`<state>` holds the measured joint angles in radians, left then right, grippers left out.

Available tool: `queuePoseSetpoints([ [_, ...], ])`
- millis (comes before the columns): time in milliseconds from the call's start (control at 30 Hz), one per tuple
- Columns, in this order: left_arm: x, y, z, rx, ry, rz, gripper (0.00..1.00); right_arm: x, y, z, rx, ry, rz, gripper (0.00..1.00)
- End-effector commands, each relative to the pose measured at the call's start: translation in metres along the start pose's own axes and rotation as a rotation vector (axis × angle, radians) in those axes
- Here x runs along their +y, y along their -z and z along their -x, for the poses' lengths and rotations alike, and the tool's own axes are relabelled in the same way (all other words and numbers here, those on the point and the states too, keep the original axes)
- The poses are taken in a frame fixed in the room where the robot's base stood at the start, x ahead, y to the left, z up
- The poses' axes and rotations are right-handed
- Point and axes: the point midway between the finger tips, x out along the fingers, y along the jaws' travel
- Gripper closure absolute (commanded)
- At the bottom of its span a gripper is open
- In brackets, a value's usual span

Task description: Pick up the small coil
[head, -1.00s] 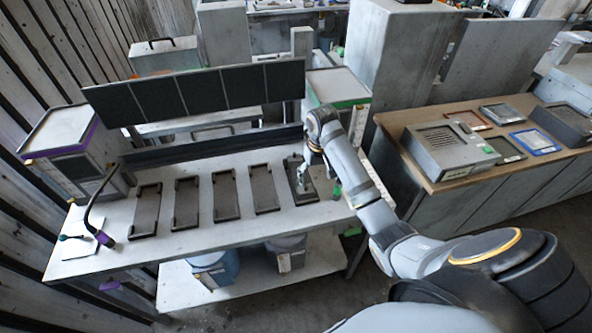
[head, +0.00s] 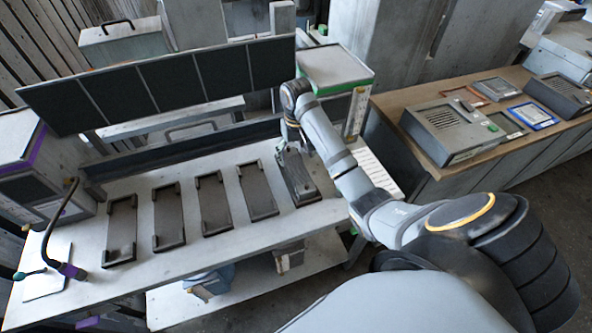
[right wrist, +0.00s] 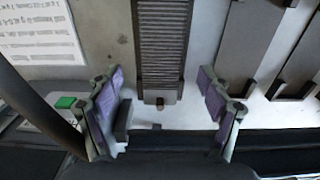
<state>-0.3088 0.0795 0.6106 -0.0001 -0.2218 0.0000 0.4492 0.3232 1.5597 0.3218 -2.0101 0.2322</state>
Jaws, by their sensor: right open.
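A long dark ribbed piece, which may be the small coil, lies in the rightmost dark tray on the bench. It shows in the right wrist view (right wrist: 162,45) with a small brown stub at its near end, and in the head view (head: 297,178). My right gripper (head: 291,146) is over the far end of that tray. In the right wrist view my right gripper (right wrist: 163,82) has its purple-padded fingers wide apart, one on each side of the ribbed piece's line. Nothing is between the pads. My left gripper is out of view.
Several flat dark trays (head: 212,203) lie in a row on the white bench (head: 185,258). A dark panel (head: 170,80) stands behind. A green-rimmed box (head: 338,70) is close behind my right arm. A bent tool with a purple tip (head: 68,268) is at bench left.

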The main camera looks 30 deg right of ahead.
Motion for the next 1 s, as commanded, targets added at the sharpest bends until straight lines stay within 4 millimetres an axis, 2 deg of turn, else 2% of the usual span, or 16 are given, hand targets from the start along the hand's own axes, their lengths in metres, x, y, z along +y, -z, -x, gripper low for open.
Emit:
queuePoseSetpoints([
  [33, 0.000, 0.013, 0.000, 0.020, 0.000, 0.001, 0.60, 0.000, 0.000, 0.001, 0.001, 0.000, 0.000, 0.21],
  [100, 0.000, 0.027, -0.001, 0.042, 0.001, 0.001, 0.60, 0.000, 0.000, -0.002, 0.001, 0.000, 0.000, 0.21],
  [167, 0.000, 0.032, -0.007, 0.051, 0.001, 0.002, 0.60, -0.001, -0.001, -0.008, 0.000, 0.000, 0.000, 0.21],
  [333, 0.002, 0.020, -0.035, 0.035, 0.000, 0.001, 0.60, -0.003, -0.004, -0.039, -0.001, 0.000, 0.000, 0.21],
  [400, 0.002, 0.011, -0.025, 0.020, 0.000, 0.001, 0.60, -0.003, -0.005, -0.042, -0.003, 0.000, 0.000, 0.21],
  [500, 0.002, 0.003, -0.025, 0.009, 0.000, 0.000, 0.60, -0.003, -0.004, -0.050, -0.001, 0.000, 0.001, 0.21],
  [667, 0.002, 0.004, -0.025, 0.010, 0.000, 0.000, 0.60, -0.003, -0.004, -0.050, 0.000, 0.000, 0.001, 0.21],
  [1000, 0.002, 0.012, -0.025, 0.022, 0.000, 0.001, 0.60, -0.003, -0.004, -0.050, 0.000, 0.000, 0.001, 0.67],
])
